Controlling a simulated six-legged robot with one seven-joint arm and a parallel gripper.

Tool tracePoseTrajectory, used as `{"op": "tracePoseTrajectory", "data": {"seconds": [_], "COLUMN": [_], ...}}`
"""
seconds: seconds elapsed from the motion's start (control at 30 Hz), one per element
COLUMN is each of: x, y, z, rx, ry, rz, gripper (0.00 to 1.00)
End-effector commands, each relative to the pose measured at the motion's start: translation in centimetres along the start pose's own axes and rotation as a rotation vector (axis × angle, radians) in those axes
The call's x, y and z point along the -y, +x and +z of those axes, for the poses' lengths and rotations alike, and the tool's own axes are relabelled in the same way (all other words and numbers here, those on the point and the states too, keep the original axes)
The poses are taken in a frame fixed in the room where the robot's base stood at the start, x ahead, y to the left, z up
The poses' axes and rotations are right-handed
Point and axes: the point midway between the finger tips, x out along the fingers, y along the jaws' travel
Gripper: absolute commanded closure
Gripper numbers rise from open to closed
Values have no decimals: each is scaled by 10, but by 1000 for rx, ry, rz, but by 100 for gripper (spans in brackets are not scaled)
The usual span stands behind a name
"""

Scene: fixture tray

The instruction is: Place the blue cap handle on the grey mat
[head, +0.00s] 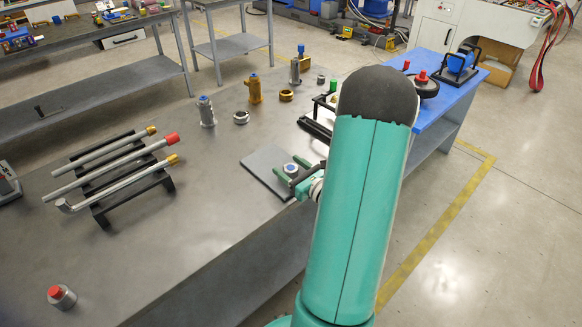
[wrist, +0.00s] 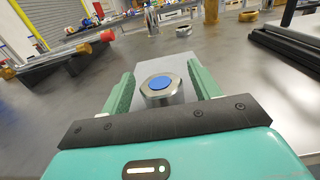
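The blue cap handle (wrist: 161,90), a short metal cylinder with a blue disc on top, stands upright between my gripper's fingers in the wrist view. In the head view the blue cap handle (head: 290,168) appears to stand on the grey mat (head: 262,172), near its right side. The mat (wrist: 150,60) also shows behind it in the wrist view. My gripper (wrist: 166,82) has its green fingers apart, one on each side of the handle, with a visible gap on both sides. In the head view my gripper (head: 290,170) is low at the mat, partly hidden by my arm.
A black rack (head: 125,180) with several metal bars stands left of the mat. Metal fittings (head: 206,112) and rings (head: 240,117) stand behind it. A red-capped piece (head: 61,297) is at the near left. Bare table (head: 190,225) lies between.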

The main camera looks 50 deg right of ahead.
Motion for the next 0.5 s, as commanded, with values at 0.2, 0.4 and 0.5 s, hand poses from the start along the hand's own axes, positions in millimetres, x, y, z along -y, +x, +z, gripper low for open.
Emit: {"op": "tracePoseTrajectory", "data": {"seconds": [0.2,0.4,0.5], "x": [1,2,2], "y": [0,-9,-27], "z": [0,3,3], "rx": [0,-1,-1], "ry": [0,0,1], "rz": [1,-1,-3], "gripper": [38,38,38]}}
